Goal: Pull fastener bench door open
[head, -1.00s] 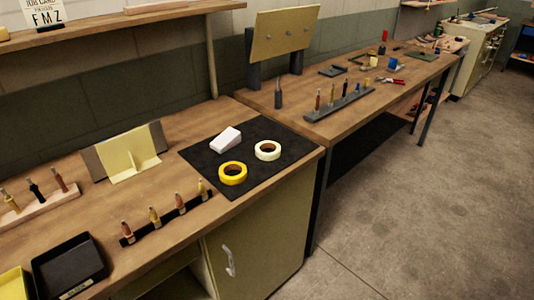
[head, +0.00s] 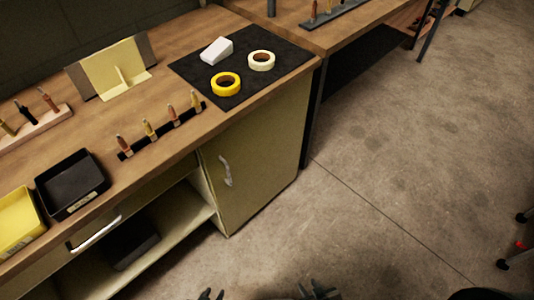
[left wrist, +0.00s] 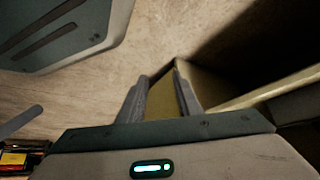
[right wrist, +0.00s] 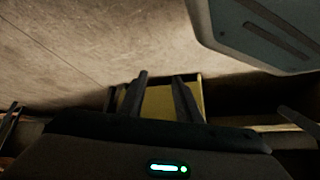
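The fastener bench door (head: 262,145) is a pale olive panel under the right end of the wooden bench. It looks shut. Its light curved handle (head: 225,170) stands upright near the door's left edge. My left gripper (head: 211,295) and my right gripper (head: 318,289) show only at the bottom edge of the head view, well apart from the door. In the left wrist view my left gripper (left wrist: 160,85) has its fingers apart with nothing held. In the right wrist view my right gripper (right wrist: 160,85) also has its fingers apart and empty. Pale yellow cabinet surfaces show beyond both.
Left of the door are an open shelf with a dark bin (head: 133,250) and a drawer with a light handle (head: 97,232). The bench top holds a black tray (head: 72,205), tape rolls and a fastener rack. Concrete floor (head: 400,190) right of the door is clear.

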